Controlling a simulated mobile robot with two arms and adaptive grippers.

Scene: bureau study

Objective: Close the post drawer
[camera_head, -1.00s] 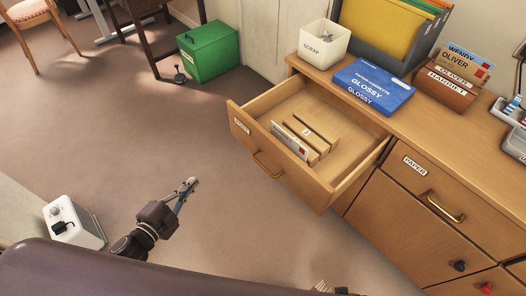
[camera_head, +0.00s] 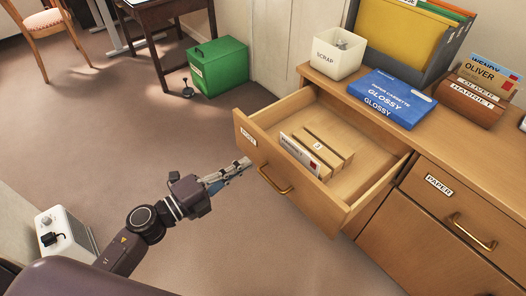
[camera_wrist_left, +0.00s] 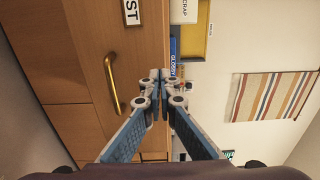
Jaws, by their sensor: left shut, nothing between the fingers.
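The post drawer (camera_head: 247,150) is pulled out of the wooden cabinet, with a label and a brass handle (camera_head: 272,181) on its front. Inside it, envelopes (camera_head: 299,153) stand by wooden dividers. My left gripper (camera_head: 243,168) is shut and empty, its fingertips close to the left part of the drawer front, near the handle. I cannot tell whether they touch. In the left wrist view the shut fingers (camera_wrist_left: 162,77) point forward beside the brass handle (camera_wrist_left: 112,84) and the drawer front (camera_wrist_left: 75,60). My right gripper is not in view.
The paper drawer (camera_head: 425,205) beside it is shut. On the cabinet top are a scrap bin (camera_head: 335,58), a blue glossy box (camera_head: 390,98) and a letter holder (camera_head: 472,103). A green box (camera_head: 219,68) stands on the floor.

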